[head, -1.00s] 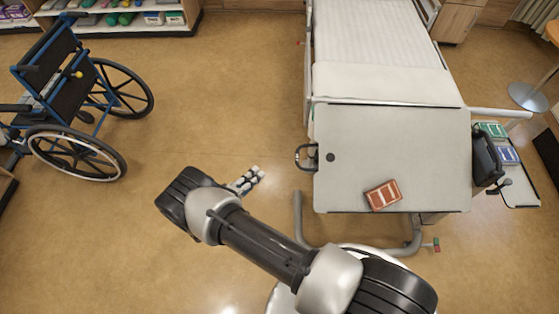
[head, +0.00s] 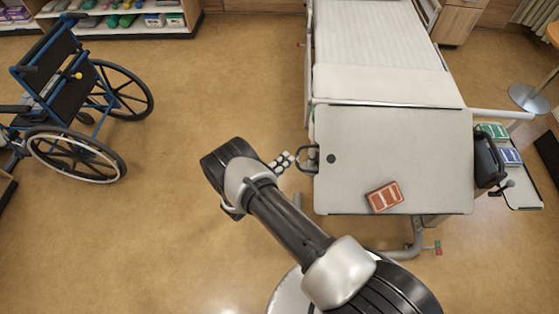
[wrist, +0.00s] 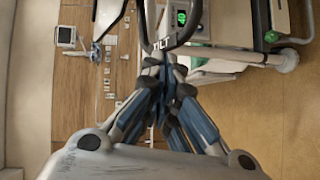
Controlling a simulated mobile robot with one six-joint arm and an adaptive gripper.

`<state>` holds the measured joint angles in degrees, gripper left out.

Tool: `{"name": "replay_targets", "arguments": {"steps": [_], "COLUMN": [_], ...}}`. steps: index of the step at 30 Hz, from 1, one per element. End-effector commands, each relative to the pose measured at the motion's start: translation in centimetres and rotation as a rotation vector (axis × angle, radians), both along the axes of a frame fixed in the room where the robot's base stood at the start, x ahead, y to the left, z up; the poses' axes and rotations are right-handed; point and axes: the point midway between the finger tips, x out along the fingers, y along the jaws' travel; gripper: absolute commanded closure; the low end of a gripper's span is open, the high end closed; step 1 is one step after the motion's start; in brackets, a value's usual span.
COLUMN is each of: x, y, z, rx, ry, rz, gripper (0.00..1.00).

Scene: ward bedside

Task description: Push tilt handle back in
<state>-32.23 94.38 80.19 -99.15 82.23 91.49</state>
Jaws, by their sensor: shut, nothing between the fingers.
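The tilt handle (head: 312,152) is a dark loop at the left edge of the grey overbed tabletop (head: 420,150). In the wrist view the dark loop (wrist: 188,33) is at the top, with the word TILT by its curved end. My gripper (head: 296,160) is shut and empty. Its fingertips are at the outer, left end of the handle in the head view. In the wrist view my gripper (wrist: 160,58) has its tips just below the loop; whether they touch it I cannot tell. Part of the handle's outer end is hidden by the fingers.
A red-brown box (head: 384,196) lies on the tabletop near its front edge. The bed (head: 380,80) stands behind the table. A wheelchair (head: 70,110) stands far left. The floor between wheelchair and table is clear.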

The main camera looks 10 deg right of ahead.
Motion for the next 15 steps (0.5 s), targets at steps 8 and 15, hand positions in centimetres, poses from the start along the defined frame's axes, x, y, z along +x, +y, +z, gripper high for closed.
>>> {"name": "replay_targets", "arguments": {"steps": [8, 15], "x": [0.0, -0.5], "y": [0.0, -2.8], "z": [0.0, 0.1], "rx": [0.000, -0.002], "ry": [0.000, 0.002], "rz": [0.000, -0.005], "gripper": [1.00, 1.00]}}
